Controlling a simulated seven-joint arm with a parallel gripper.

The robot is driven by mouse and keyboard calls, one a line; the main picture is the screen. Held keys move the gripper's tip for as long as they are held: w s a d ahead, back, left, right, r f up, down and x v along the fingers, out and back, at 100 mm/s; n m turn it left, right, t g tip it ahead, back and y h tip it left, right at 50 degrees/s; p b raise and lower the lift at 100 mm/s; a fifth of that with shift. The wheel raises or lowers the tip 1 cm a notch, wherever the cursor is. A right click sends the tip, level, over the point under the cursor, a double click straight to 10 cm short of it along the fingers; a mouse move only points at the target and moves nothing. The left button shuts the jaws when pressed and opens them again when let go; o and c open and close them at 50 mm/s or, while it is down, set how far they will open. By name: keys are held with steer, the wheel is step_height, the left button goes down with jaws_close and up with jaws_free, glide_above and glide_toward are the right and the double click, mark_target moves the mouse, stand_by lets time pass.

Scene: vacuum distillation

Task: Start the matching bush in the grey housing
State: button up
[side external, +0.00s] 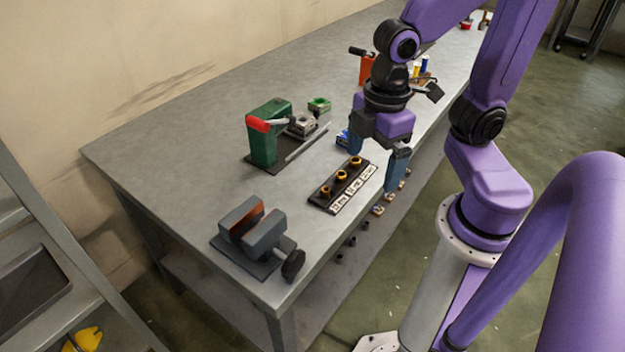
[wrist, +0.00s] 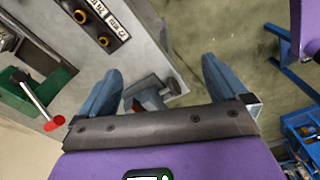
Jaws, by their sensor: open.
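Three brass-coloured bushes stand in a row on a black strip with white size labels (side external: 353,189): a near one (side external: 326,191), a middle one (side external: 341,176) and a far one (side external: 356,161). Two bushes show at the upper left of the wrist view (wrist: 79,16) (wrist: 103,41); the labels are hard to read. A grey block, apparently the housing (side external: 302,126), sits beside the green press, partly hidden by its handle. My gripper (side external: 377,154) is open and empty above the table's front edge, near the strip's far end. In the wrist view its fingers (wrist: 161,68) are apart with nothing between them.
The green press (side external: 263,140) has a red-tipped handle. A block with a green ring (side external: 319,105) stands behind the housing. A grey vise (side external: 250,238) is at the near table end. An orange object (side external: 367,70) stands beyond my gripper. The table between vise and press is clear.

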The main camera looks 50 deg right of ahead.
steer(key=shift+m, duration=0.3)
steer(key=s, duration=0.1)
steer(key=s+d, duration=0.1)
steer(key=s, duration=0.2)
steer(key=shift+d+f, duration=0.15)
steer(key=shift+f, duration=0.15)
